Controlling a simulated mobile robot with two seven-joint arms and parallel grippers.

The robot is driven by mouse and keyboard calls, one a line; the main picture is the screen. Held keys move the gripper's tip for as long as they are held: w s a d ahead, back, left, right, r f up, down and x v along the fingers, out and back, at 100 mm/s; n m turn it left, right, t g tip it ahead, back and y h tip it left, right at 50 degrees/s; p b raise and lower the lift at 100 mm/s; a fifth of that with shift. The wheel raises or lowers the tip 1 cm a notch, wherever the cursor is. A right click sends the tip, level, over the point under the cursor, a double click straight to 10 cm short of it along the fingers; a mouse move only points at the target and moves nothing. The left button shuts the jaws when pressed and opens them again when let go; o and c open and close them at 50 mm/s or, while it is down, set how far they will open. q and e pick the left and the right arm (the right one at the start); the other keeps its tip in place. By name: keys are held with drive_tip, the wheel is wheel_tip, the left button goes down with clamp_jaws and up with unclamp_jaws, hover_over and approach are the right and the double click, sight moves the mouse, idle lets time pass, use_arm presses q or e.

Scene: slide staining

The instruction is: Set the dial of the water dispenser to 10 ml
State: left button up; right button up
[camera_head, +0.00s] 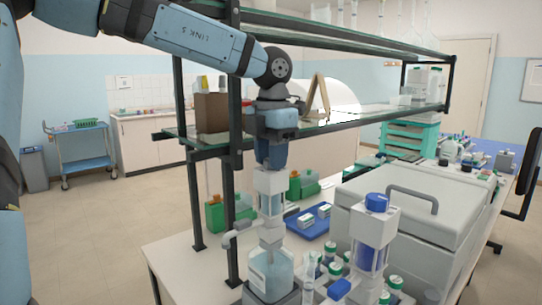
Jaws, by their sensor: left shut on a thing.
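A bottle-top dispenser with a pale, see-through upper body (271,203) and a clear bottle (270,273) stands upright at the front left of the bench. I take it for the water dispenser. Its spout (238,233) points left. My left gripper (272,163) comes down from above and is shut on the top of this dispenser, where its dial seems to be. The fingers hide the dial, and no setting can be read. A second dispenser (371,238) with a blue cap and blue contents stands to the right, apart from my gripper. My right gripper is not in view.
A glass shelf (340,125) on dark posts runs close behind my left gripper. A large grey lidded box (405,215) fills the bench on the right. A blue tray (308,222), green holders (216,216) and several small green-capped bottles (335,270) stand around the dispensers.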

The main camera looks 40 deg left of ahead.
use_arm(q)
drive_tip(key=o, duration=0.9)
wheel_tip(320, 180, up, 14)
drive_tip(key=shift+f+p, duration=0.1)
drive_tip(key=shift+p, duration=0.6)
